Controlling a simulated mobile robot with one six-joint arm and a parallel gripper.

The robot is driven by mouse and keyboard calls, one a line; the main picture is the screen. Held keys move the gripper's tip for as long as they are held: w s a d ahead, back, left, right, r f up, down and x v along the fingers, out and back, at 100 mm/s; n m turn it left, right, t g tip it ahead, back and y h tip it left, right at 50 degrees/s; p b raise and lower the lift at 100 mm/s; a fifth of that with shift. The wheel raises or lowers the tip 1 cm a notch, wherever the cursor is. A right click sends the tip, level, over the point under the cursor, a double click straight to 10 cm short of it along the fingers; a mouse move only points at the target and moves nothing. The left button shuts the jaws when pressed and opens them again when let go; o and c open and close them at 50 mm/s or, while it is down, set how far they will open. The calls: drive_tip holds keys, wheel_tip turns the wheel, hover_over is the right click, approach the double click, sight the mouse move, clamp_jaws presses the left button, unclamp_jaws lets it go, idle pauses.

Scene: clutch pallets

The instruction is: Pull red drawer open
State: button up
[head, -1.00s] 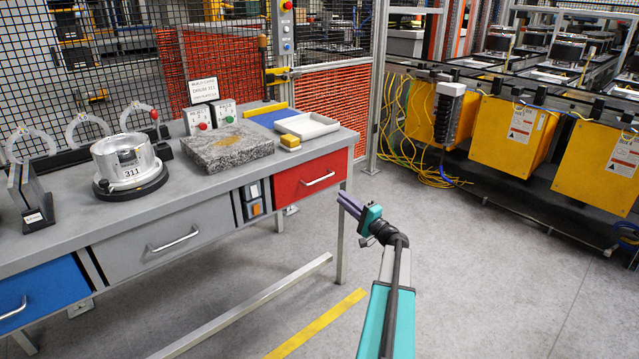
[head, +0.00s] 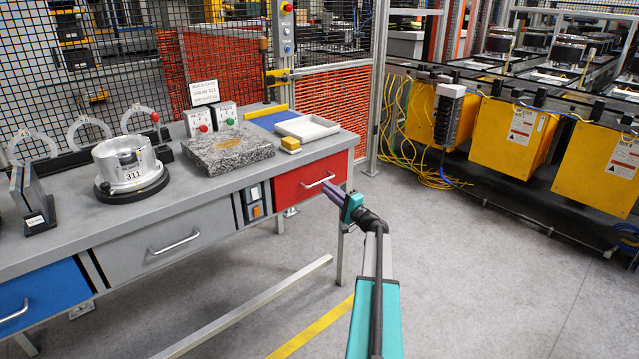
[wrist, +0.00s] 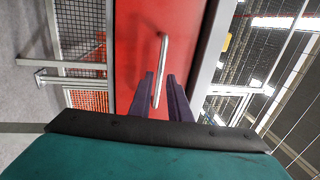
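The red drawer (head: 292,184) is at the right end of the workbench front, and its face looks flush with the bench. Its silver bar handle (head: 318,180) runs across the face. My gripper (head: 328,188) is in front of the drawer, close to the handle's right end. In the wrist view the red drawer face (wrist: 140,40) fills the middle. The handle (wrist: 160,70) points down between the two dark purple fingers (wrist: 163,82), which are apart with a gap on each side. I cannot tell whether the fingertips reach past the bar.
The workbench (head: 215,195) carries a white tray (head: 306,127), a yellow block (head: 290,143), a granite slab (head: 227,152) and a metal drum (head: 126,165). A grey drawer (head: 165,238) and a blue drawer (head: 40,297) are to the left.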

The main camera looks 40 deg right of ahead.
sight(320, 182)
drive_tip(key=shift+x, duration=2.65)
clamp_jaws()
drive_tip(key=shift+a, duration=0.2)
